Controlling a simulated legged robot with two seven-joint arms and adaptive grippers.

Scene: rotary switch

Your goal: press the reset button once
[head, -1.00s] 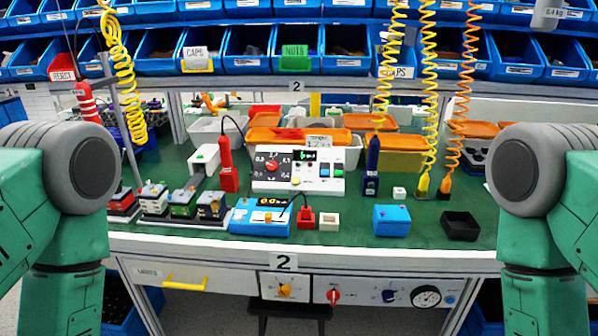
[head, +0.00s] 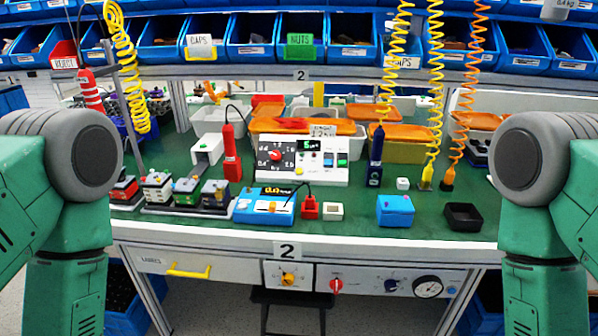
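A white control panel (head: 262,176) stands on the green work table behind a blue box with a lit display. To the right are a blue button or switch (head: 328,160) and a dark green one (head: 342,160). A small yellow button (head: 298,171) sits low near the middle. The lettering is too small to tell which one is the reset button. My green upper arms hang at both sides; both grippers are out of view.
The green table top (head: 345,212) has small clear patches. A blue display box (head: 264,206), a red tool (head: 232,160), a dark blue tool (head: 375,160), a blue box (head: 395,210) and a black tray (head: 463,217) surround the panel. Coiled cords hang at left and right.

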